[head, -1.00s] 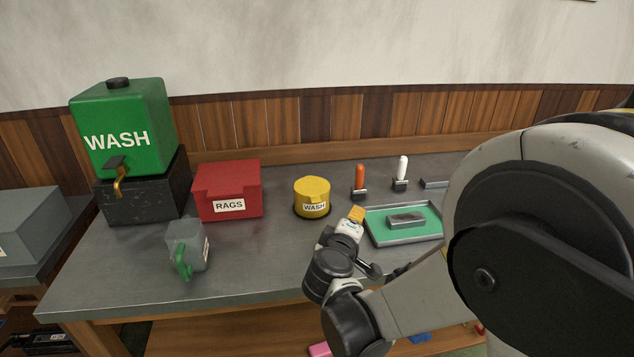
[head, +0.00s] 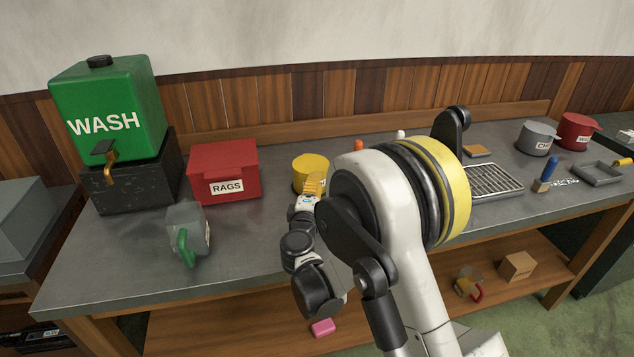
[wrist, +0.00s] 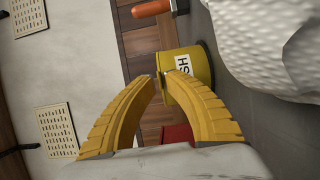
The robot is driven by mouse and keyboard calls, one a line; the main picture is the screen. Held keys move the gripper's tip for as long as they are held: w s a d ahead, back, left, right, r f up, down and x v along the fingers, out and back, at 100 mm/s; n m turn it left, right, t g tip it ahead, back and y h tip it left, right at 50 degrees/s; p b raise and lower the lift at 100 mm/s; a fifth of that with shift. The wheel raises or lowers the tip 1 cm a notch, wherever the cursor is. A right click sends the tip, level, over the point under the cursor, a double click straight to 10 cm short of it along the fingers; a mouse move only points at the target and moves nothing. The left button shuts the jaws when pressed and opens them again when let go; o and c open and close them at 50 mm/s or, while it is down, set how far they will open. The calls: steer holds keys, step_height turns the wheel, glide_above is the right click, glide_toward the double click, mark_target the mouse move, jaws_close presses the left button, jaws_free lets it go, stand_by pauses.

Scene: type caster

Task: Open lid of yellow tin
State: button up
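The yellow tin (head: 309,167) stands on the grey bench, right of the red RAGS box. In the head view my gripper and arm cover its front and right side. The wrist view shows the tin (wrist: 195,65) sideways, with part of its white label. My gripper (wrist: 160,77) has yellow ribbed fingers with a narrow gap between the tips, so it looks partly open. In the wrist view the tips overlap the tin's left edge; I cannot tell whether they touch it. In the head view my gripper (head: 312,188) is at the tin's front. The lid looks shut.
The red RAGS box (head: 223,170) is close to the tin's left. A grey jug (head: 188,229) with a green handle stands near the front, and a green WASH tank (head: 115,108) at the left. An orange handle (wrist: 152,8) and a white dimpled surface (wrist: 260,45) show in the wrist view.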

steer(key=shift+w+d, duration=0.1)
steer(key=shift+w, duration=0.9)
jaws_close()
steer(key=shift+r, duration=0.1)
